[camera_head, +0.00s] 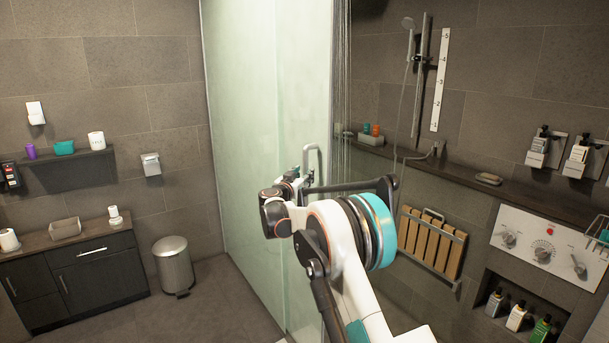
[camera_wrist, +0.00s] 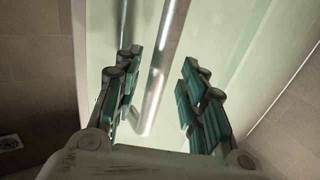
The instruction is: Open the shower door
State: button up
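The shower door (camera_head: 305,80) is a pale green glass panel in the middle of the head view. Its metal handle (camera_head: 312,157) shows just above my gripper (camera_head: 290,178). In the wrist view, the handle (camera_wrist: 160,70) is a shiny bar that runs between the two teal-padded fingers of my gripper (camera_wrist: 158,95). The fingers are apart, with a gap on each side of the bar. The glass (camera_wrist: 225,40) is behind the handle. In the head view my arm hides the lower part of the door, and I cannot tell there how the fingers stand.
A fixed-looking glass panel (camera_head: 238,110) stands left of the door. A metal bin (camera_head: 173,266) and a dark cabinet (camera_head: 80,275) are at the left. A wooden folding seat (camera_head: 430,242) and a control panel (camera_head: 545,245) are at the right. Floor (camera_head: 215,300) is clear near the bin.

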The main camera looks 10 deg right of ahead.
jog(key=v, duration=1)
